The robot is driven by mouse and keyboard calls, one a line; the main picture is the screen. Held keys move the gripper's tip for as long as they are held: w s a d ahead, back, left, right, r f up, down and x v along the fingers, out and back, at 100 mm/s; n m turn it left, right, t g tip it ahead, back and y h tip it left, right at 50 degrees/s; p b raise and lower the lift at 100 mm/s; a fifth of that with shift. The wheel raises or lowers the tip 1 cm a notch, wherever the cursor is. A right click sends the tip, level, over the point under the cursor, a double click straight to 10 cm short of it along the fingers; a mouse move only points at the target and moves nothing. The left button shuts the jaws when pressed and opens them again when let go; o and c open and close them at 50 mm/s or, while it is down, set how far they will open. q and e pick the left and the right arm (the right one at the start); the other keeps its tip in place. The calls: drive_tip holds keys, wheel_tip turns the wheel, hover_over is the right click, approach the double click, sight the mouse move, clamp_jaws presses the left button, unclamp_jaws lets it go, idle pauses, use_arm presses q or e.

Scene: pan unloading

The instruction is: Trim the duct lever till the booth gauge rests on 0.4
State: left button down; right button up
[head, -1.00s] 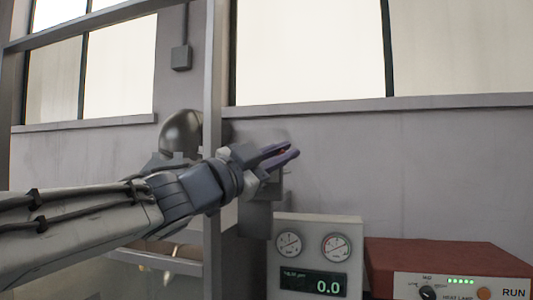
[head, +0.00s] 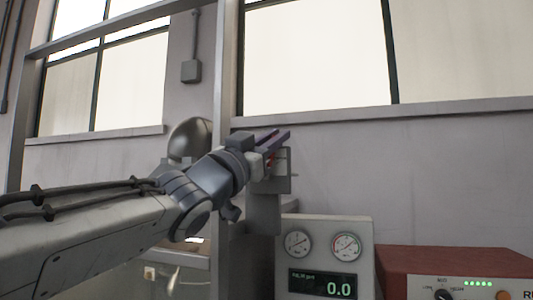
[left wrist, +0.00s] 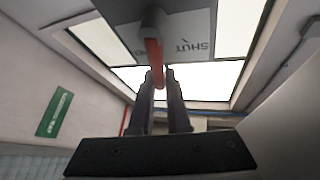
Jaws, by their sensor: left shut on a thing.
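The duct lever (left wrist: 153,62) is a red bar on a grey plate (left wrist: 196,28) marked SHUT, which reads upside down in the left wrist view. My left gripper (head: 283,135) is shut on the lever, its two dark fingers one on each side of it; the fingers also show in the left wrist view (left wrist: 162,78). In the head view the gripper mostly hides the lever. The booth gauge panel (head: 325,257) is a pale box with two round dials and a dark display (head: 322,285) that reads 0.0. My right gripper is in neither view.
A red-topped heat lamp box (head: 455,262) with a knob and green lights stands right of the gauge panel. A grey metal post (head: 226,60) rises just left of the gripper. The wall to the right of the lever is clear.

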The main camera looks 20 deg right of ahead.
use_arm(q)
drive_tip(key=shift+w+a+n+t+b, duration=0.25)
drive_tip(key=shift+n+t+b, duration=0.3)
drive_tip(key=shift+n, duration=0.35)
drive_tip(key=c, duration=0.9)
unclamp_jaws()
drive_tip(key=b+v, duration=0.4)
drive_tip(key=v, duration=0.6)
drive_tip(key=shift+s+a, duration=0.25)
drive_tip(key=shift+a, duration=0.1)
